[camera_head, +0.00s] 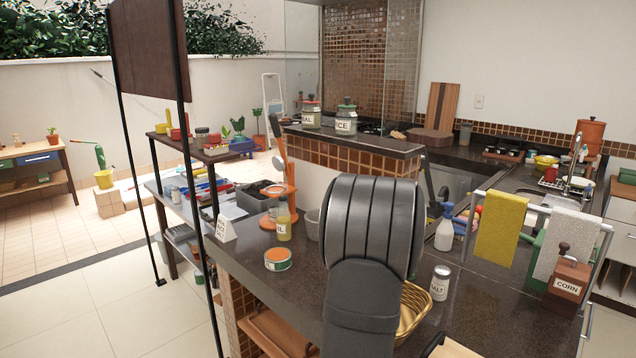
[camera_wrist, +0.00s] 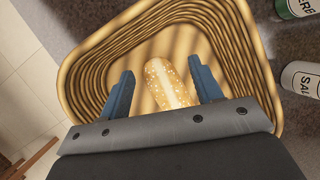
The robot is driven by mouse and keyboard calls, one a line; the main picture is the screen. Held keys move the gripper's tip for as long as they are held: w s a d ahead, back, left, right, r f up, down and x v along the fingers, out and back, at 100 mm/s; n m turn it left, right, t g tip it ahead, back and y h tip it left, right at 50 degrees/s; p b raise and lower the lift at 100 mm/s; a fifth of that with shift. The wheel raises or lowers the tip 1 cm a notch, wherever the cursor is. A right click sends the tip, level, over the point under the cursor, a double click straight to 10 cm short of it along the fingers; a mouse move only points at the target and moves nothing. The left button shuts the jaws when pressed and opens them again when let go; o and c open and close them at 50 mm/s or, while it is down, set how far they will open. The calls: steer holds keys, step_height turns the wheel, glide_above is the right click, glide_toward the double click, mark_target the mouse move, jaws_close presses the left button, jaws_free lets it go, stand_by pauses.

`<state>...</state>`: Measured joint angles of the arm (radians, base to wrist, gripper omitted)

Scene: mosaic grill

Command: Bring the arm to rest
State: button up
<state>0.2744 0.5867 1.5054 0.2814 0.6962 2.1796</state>
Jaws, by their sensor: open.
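My gripper (camera_wrist: 164,78) is open in the wrist view, its two blue fingers spread over a woven basket (camera_wrist: 85,62). A seeded bread roll (camera_wrist: 165,84) lies in the basket and shows between the fingers, with a gap on each side. Its near end is hidden by the gripper body. In the head view my dark arm stands in front of the counter and hides my gripper. Part of the basket (camera_head: 414,312) shows there to the right of the arm, on the dark counter (camera_head: 480,322).
A salt jar (camera_head: 440,283) stands close to the basket's right; it also shows in the wrist view (camera_wrist: 302,80). A corn mill (camera_head: 568,276), a spray bottle (camera_head: 445,228), an oil bottle (camera_head: 284,220) and a round tin (camera_head: 278,259) stand on the counter. Towels hang on a rail (camera_head: 545,208).

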step_height(320, 180, up, 2)
steer(key=s+d+r, duration=0.7)
steer(key=s+d, duration=0.1)
steer(key=d, duration=0.1)
steer(key=s+d+n+g+y, duration=0.1)
steer(key=s+d+n, duration=0.2)
steer(key=s+n, duration=0.2)
steer(key=s+d+n+g+y, duration=0.1)
steer(key=s+d+n+g, duration=0.1)
steer(key=s+n, duration=0.4)
steer(key=s+d+r+n+g+y, duration=0.1)
steer(key=s+d+n, duration=0.3)
steer(key=s, duration=1)
steer(key=shift+d+n+g+y, duration=0.25)
steer(key=shift+n+g+y, duration=0.15)
steer(key=shift+n+g, duration=0.5)
